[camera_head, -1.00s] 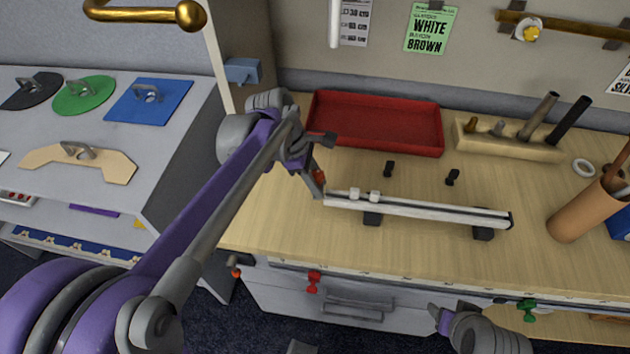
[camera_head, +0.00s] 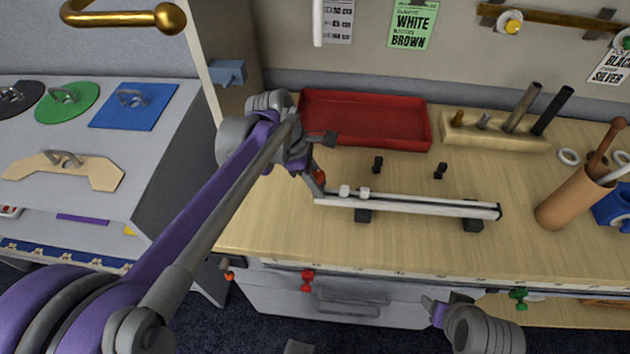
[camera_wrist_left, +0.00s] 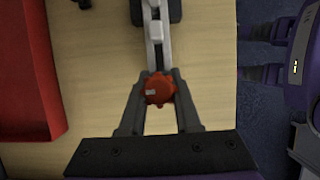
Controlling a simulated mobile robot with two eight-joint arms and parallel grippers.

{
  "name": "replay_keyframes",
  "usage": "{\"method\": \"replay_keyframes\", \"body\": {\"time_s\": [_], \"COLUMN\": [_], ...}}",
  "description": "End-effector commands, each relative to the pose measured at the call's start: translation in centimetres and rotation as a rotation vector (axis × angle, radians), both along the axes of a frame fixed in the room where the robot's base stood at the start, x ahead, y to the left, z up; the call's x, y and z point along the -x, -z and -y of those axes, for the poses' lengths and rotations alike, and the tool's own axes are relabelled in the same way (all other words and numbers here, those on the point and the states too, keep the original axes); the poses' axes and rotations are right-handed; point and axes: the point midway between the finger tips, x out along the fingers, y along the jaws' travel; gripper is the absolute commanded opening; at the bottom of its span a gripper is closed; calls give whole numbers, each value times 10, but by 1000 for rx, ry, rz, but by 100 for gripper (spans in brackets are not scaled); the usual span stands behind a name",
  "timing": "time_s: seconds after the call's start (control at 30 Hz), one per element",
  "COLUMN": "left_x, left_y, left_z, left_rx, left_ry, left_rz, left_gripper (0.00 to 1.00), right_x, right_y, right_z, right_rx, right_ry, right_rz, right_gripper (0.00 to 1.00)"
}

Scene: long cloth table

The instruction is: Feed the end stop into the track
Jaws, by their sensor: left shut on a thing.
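The white track (camera_head: 410,206) lies on dark supports on the wooden table, its long axis running left to right. Two small white gliders (camera_head: 345,190) sit on it near its left end. My left gripper (camera_head: 319,188) is at that left end, shut on the red end stop (camera_wrist_left: 158,88), whose knobbed disc shows between both fingers in the left wrist view. The stop is in line with the track and close to its end; whether it has entered the channel cannot be told. My right gripper (camera_head: 438,309) is low at the table's front, its jaws unclear.
A red tray (camera_head: 365,118) lies behind the track. Two small black pieces (camera_head: 440,171) stand between them. A wooden block with pegs (camera_head: 495,133) is at the back right.

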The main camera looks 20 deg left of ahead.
Motion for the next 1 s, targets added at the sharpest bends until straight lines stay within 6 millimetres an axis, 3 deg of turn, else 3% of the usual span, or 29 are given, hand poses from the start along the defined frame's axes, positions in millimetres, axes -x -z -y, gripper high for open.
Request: {"method": "replay_keyframes", "body": {"time_s": [0.77,0.8,0.93,1.0], "left_x": [-4,-4,-4,-4], "left_y": [0,0,0,0], "left_z": [20,19,19,19], "left_rx": [1,0,0,0], "left_ry": [0,0,0,0], "left_rz": [-1,0,0,0], "left_gripper": [0,39,62,66], "right_x": [0,0,0,0], "right_y": [0,0,0,0], "right_z": [0,0,0,0], "right_rx": [0,0,0,0], "right_ry": [0,0,0,0], "right_rz": [0,0,0,0], "right_gripper": [61,61,61,61]}}
